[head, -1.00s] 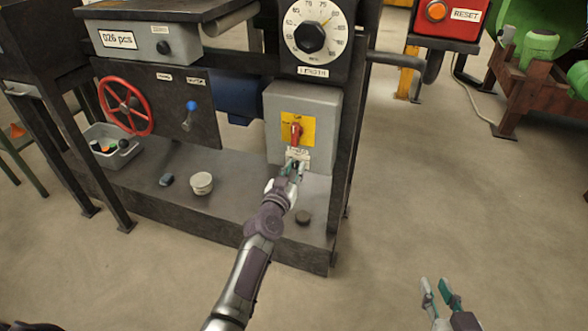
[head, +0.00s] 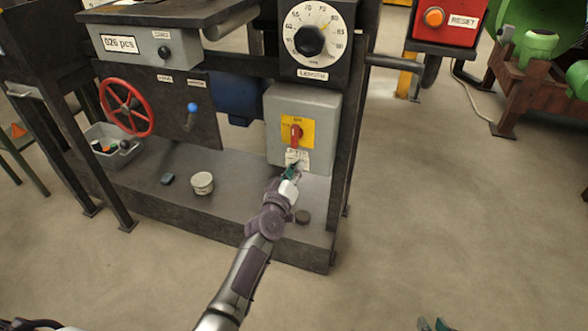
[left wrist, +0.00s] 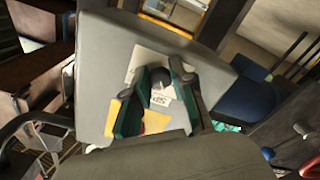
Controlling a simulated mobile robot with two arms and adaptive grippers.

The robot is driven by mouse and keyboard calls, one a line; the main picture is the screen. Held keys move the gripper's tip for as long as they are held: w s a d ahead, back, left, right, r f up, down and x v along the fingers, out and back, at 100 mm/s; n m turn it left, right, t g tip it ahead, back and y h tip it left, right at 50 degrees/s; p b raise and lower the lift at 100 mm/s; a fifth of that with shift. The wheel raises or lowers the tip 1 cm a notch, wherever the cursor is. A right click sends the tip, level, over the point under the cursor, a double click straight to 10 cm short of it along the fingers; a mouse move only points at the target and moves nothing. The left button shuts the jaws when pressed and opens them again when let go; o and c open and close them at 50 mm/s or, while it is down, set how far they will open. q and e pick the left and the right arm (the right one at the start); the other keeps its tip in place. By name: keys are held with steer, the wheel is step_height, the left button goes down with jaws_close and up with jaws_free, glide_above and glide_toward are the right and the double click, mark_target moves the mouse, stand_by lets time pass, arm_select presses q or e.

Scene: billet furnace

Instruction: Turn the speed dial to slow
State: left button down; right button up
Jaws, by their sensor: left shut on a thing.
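The grey switch box (head: 325,112) on the machine carries a white label plate (head: 297,157) low on its front. My left gripper (head: 292,172) reaches this plate from below. In the left wrist view, a small dark round knob, the speed dial (left wrist: 157,77), sits on the white plate, with the fingers of my left gripper (left wrist: 158,100) on both sides of it, shut on it. The dial's lettering and pointer are too small or covered to read. In the head view my gripper hides the dial. My right gripper (head: 431,323) shows only its parted fingertips at the bottom edge, open and empty.
A red rotary switch (head: 296,134) on a yellow plate sits just above the label. A large length dial (head: 310,40) is higher up. A red handwheel (head: 127,107), a blue-tipped lever (head: 192,108) and a round tin (head: 202,183) are to the left.

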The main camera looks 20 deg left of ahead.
arm_select(q)
steer(key=shift+n, duration=2)
arm_select(e)
steer(key=shift+s+d+f+g, duration=0.15)
steer(key=shift+s+f+g, duration=0.2)
steer(key=shift+s+g, duration=0.1)
arm_select(q)
steer(key=c, duration=1)
jaws_free()
arm_select(e)
steer(key=shift+s, duration=0.1)
arm_select(q)
steer(key=shift+s, duration=0.1)
arm_select(e)
steer(key=shift+f, duration=0.1)
arm_select(q)
steer(key=s, duration=1.2)
steer(key=shift+a, duration=0.25)
steer(key=shift+w, duration=0.1)
